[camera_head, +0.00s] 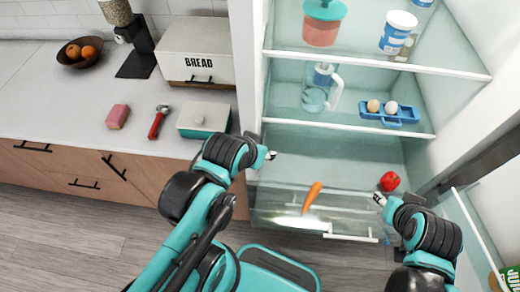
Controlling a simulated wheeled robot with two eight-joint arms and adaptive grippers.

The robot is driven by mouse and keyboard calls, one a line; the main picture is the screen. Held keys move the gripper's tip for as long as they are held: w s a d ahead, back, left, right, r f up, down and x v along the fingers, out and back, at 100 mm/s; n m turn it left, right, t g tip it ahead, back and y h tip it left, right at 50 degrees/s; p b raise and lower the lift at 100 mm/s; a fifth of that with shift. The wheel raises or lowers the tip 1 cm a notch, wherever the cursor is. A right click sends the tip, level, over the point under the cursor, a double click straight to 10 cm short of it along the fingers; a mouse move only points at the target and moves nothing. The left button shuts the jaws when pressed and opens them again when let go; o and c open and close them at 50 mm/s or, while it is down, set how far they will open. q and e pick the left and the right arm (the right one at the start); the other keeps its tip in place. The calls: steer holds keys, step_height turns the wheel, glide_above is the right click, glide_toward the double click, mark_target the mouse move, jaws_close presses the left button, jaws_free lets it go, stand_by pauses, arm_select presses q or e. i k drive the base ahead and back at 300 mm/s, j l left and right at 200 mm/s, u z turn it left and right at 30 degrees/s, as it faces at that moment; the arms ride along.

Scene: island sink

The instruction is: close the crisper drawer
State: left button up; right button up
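The clear crisper drawer (280,219) is at the bottom of the open fridge and appears pulled out toward me. Its pale handle (350,238) is on the front. A carrot (312,196) and a red tomato-like item (390,181) show in the drawer area. My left gripper (271,155) is at the left side of the fridge opening, above and behind the drawer front. My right gripper (379,198) is near the drawer's right side, just below the red item and above the handle. Both grippers are too small to tell open from shut.
Fridge shelves above hold a blue egg tray (390,116), a pitcher (318,92) and containers. The open fridge door (470,215) stands at the right. A counter at left holds a bread box (196,52), a white-topped box (203,118) and a red-handled tool (158,122).

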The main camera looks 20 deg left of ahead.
mark_target(353, 238)
steer(key=j+z, duration=0.1)
steer(key=z, duration=0.3)
steer(key=k+z, duration=0.15)
steer(key=z, duration=0.3)
steer(key=k+j+z, duration=0.1)
steer(key=z, duration=0.7)
steer(key=k+j, duration=0.05)
steer(key=k, duration=0.05)
